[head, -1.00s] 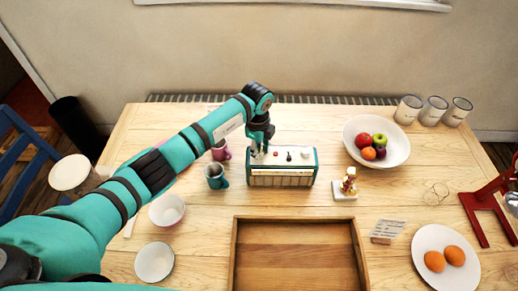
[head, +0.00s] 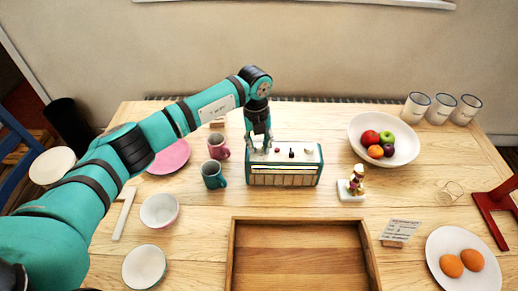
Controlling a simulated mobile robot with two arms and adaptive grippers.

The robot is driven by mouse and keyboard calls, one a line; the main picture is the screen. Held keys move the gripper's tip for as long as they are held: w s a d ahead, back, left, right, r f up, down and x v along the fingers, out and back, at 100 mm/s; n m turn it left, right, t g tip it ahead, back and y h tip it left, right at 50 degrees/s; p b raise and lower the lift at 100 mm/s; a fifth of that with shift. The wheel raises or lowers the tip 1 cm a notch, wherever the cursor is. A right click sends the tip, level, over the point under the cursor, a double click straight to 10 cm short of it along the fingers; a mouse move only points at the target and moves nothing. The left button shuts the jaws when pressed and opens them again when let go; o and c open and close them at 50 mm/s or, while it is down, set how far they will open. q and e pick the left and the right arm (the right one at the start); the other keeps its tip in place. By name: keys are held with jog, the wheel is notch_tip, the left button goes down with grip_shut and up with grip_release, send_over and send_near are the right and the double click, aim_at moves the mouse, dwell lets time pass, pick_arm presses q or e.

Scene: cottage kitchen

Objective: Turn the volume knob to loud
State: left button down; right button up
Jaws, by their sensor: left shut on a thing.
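A teal and white radio (head: 284,177) stands upright at the back middle of the table, in the head view. Its pale top carries a small red part (head: 277,150), a black upright part (head: 291,153) and a white part (head: 308,151). My left gripper (head: 258,147) points down at the left end of this top. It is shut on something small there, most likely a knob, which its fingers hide. I cannot read any volume marking. My right gripper is not in view.
Pink (head: 218,146) and teal (head: 213,175) mugs stand left of the radio. A small figurine (head: 356,180) stands close to its right, before a fruit bowl (head: 356,131). A wooden tray (head: 233,260) lies in front, with bare table between.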

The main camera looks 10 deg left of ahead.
aim_at(260, 144)
pick_arm(q)
jog(key=m+b, duration=0.4)
jog(key=m, duration=0.1)
jog(key=shift+w+f+m, duration=0.1)
jog(key=shift+m, duration=0.2)
jog(key=m+b, duration=0.4)
jog(key=m, duration=0.1)
jog(key=m+b, duration=0.2)
jog(key=m, duration=0.2)
jog(key=shift+d+m+g, duration=0.1)
jog(key=shift+m+g, duration=0.2)
jog(key=shift+m, duration=0.1)
jog(key=m+b, duration=0.2)
jog(key=m, duration=0.3)
jog(key=shift+m, duration=0.3)
jog(key=c, duration=1.1)
grip_release()
jog(key=shift+y, duration=0.3)
jog(key=r, duration=1.2)
jog(key=shift+w+r, duration=0.15)
jog(key=shift+w, duration=0.1)
